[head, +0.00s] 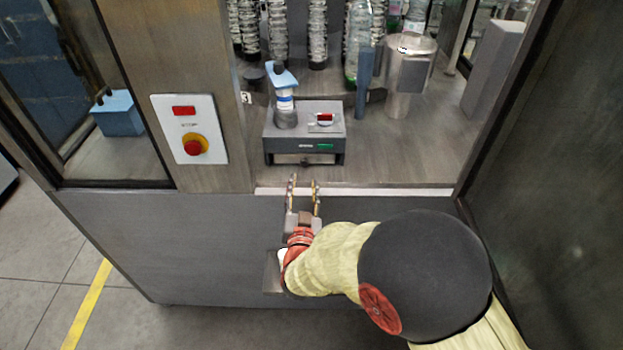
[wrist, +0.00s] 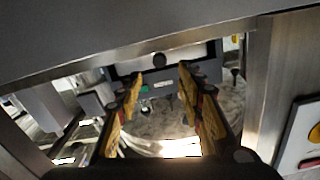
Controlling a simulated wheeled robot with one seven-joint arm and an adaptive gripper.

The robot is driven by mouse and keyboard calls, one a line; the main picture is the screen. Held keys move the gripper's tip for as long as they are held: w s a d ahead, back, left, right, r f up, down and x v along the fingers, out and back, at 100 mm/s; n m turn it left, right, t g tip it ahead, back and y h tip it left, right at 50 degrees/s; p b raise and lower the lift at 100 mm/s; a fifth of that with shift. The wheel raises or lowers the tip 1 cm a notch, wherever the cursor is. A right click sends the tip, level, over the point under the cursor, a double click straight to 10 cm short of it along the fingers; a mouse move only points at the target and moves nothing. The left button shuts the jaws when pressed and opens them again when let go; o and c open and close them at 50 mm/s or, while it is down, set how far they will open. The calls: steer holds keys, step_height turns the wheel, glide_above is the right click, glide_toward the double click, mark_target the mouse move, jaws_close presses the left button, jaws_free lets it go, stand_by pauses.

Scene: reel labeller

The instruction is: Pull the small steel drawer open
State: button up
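The small steel drawer (head: 292,158) sits low in the front of a grey box unit (head: 285,132) on the cabinet floor. It looks shut, with a small dark knob (head: 304,163) at its middle. In the wrist view, which is upside down, the knob (wrist: 159,59) shows against the drawer's pale strip (wrist: 185,53). My gripper (head: 303,181) is open and empty, in front of the drawer and apart from the knob. In the wrist view its two yellowish fingers (wrist: 160,74) stand on either side of the knob's line.
A blue-topped bottle (head: 285,100) stands on the unit. A blue-grey post (head: 364,85) and a steel canister (head: 408,78) stand to its right. A pale sill (head: 400,192) edges the opening. A red stop button (head: 193,147) is on the left panel.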

mark_target(304, 165)
steer(key=shift+w+d+f+b, duration=0.1)
steer(key=shift+w+b, duration=0.3)
steer(key=shift+w, duration=1.55)
steer(key=shift+w+d+b, duration=0.1)
steer(key=shift+w+b, duration=0.3)
steer(key=shift+w, duration=1.5)
steer(key=shift+c, duration=1.4)
jaws_close()
